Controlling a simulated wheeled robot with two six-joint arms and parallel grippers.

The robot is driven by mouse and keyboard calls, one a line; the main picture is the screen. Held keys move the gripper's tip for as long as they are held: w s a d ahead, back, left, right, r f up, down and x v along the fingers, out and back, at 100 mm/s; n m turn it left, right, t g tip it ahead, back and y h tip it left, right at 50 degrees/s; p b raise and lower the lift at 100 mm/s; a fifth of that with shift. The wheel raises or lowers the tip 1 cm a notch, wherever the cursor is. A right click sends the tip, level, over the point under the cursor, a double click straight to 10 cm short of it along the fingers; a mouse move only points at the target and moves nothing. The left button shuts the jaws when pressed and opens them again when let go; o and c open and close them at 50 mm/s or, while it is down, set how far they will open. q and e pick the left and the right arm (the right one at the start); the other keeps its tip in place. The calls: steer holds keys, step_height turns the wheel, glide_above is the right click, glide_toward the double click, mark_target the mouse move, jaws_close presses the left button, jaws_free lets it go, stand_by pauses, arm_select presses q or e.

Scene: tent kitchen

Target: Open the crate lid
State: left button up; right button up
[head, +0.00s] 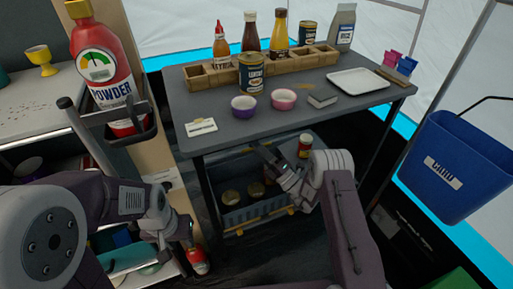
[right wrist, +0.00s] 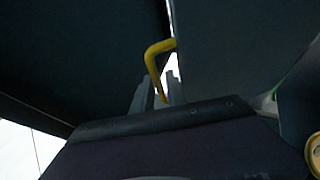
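A blue-grey crate (head: 258,211) stands under the dark table, with yellow parts along its lower front. Several cans show within its outline; I cannot make out a separate lid. My right gripper (head: 277,168) is over the right part of the crate, its fingers apart. In the right wrist view, a bent yellow handle (right wrist: 153,62) reaches down between the grey fingertips (right wrist: 158,92), beside dark panels; I cannot tell whether they touch it. My left gripper (head: 180,232) hangs left of the crate, near the shelf unit, apart from it; its finger gap is unclear.
The table (head: 200,110) above carries bottles in a wooden rack (head: 225,73), two bowls and a white tray (head: 357,81). A table leg (head: 208,190) stands left of the crate. A blue bin (head: 455,165) hangs at right.

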jaws_close()
stand_by(1.3)
